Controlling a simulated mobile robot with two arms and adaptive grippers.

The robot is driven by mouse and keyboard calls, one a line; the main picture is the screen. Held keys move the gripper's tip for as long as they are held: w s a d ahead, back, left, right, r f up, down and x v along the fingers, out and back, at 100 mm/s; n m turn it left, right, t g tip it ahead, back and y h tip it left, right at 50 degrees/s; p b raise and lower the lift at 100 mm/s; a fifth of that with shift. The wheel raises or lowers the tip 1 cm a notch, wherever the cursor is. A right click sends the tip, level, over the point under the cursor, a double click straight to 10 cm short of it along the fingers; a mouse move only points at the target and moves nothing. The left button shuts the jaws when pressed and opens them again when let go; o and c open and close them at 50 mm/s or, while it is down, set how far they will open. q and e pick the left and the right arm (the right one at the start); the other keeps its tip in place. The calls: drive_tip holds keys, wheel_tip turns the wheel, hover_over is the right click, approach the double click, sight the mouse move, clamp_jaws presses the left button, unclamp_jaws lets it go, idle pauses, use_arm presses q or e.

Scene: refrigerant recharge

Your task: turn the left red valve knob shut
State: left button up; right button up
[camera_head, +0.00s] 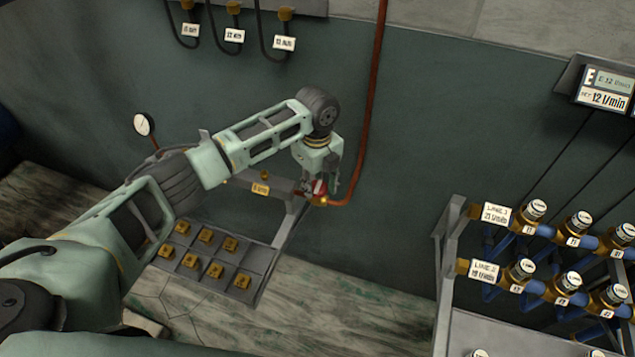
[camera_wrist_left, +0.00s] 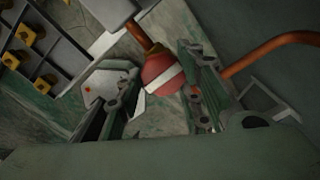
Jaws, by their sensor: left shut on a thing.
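A round red valve knob with a white stripe (camera_wrist_left: 162,74) shows in the left wrist view, at the end of a copper-coloured pipe. In the head view only a little of the red knob (camera_head: 322,187) shows under my left gripper (camera_head: 318,179), near the right end of the grey rack. My left gripper is shut on the knob, with one finger on each side of it; the fingers also show in the left wrist view (camera_wrist_left: 160,82). No second red knob is seen. My right gripper is not in view.
A red-brown pipe (camera_head: 368,120) runs down the wall beside the gripper. A tray (camera_head: 262,262) with several brass fittings lies below the arm. A gauge (camera_head: 144,124) stands at left. A rack of labelled valves (camera_head: 449,270) stands at right, with free floor between.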

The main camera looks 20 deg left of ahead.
sight(316, 188)
use_arm(q)
drive_tip(key=shift+s+f+m, duration=0.15)
drive_tip(key=shift+s+m, duration=0.05)
drive_tip(key=shift+m, duration=0.1)
drive_tip(key=o, duration=1.1)
drive_tip(key=shift+a, duration=0.1)
drive_tip(key=shift+w+r, duration=0.1)
drive_tip(key=shift+r, duration=0.1)
drive_tip(key=shift+r, duration=0.35)
wheel_tip(316, 188, up, 11)
